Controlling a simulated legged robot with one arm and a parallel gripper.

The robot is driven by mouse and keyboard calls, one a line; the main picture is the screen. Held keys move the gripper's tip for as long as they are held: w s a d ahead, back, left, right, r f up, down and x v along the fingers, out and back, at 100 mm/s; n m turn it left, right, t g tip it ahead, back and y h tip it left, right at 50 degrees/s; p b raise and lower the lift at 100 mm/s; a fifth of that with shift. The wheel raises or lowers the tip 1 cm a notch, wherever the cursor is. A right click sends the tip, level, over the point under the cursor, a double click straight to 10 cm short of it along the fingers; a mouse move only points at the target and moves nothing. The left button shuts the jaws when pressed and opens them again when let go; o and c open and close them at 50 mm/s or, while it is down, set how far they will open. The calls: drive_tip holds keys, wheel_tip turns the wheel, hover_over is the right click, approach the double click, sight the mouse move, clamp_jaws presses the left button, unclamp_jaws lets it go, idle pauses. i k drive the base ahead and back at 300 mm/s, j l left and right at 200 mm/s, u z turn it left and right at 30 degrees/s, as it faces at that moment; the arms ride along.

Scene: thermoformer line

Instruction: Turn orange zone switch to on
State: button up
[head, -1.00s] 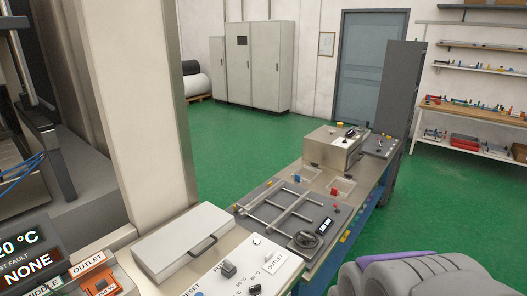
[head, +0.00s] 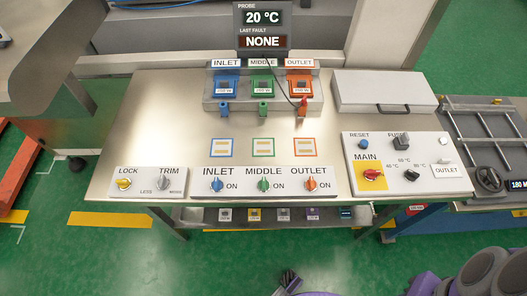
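The orange zone switch (head: 310,184) is a small rotary knob under the OUTLET label on a white strip panel (head: 263,194). Its handle looks roughly upright, and the word ON is printed to its right. The blue INLET switch (head: 217,185) and green MIDDLE switch (head: 264,185) sit to its left and look much the same. My gripper (head: 288,278) seems to be the small dark part at the bottom edge, well in front of and below the panel, touching nothing. Its fingers are too small and cut off to read.
A LOCK and TRIM panel (head: 148,184) is on the left. A panel with the red MAIN switch (head: 373,174) on a yellow plate is on the right. Colored connector blocks (head: 263,104) and the probe display (head: 263,28) stand behind. Green floor lies in front of the bench.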

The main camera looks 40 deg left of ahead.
sight(311, 184)
drive_tip(key=u, duration=2)
drive_tip(key=k+l+z, duration=0.1)
drive_tip(key=z, duration=0.4)
